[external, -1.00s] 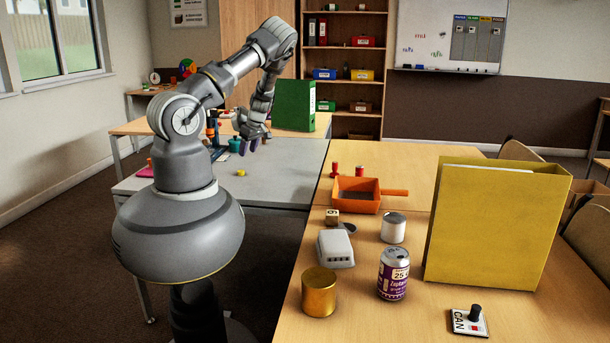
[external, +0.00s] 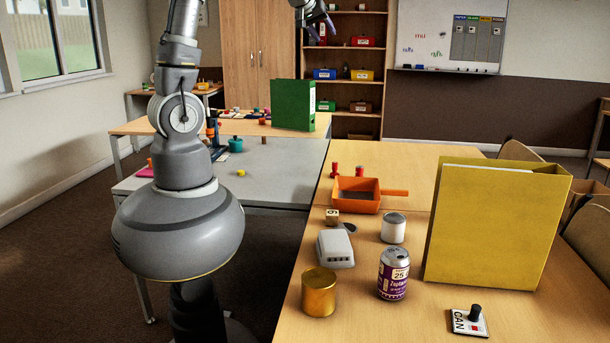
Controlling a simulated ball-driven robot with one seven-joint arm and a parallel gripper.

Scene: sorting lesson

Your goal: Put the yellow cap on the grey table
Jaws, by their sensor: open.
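A small yellow cap (external: 241,173) lies on the grey table (external: 285,172), near its front edge, to the right of my arm's base. My gripper (external: 318,20) is at the top of the external view, raised high in front of the shelf. Its fingers are apart and nothing shows between them. It is well away from the yellow cap. Part of my arm is cut off by the top edge of the picture.
On the grey table stand a teal pot (external: 236,145) and a small brown cylinder (external: 263,140). A green binder (external: 293,105) stands behind. The wooden table at right holds an orange dustpan (external: 357,194), a can (external: 393,274) and a yellow binder (external: 490,225).

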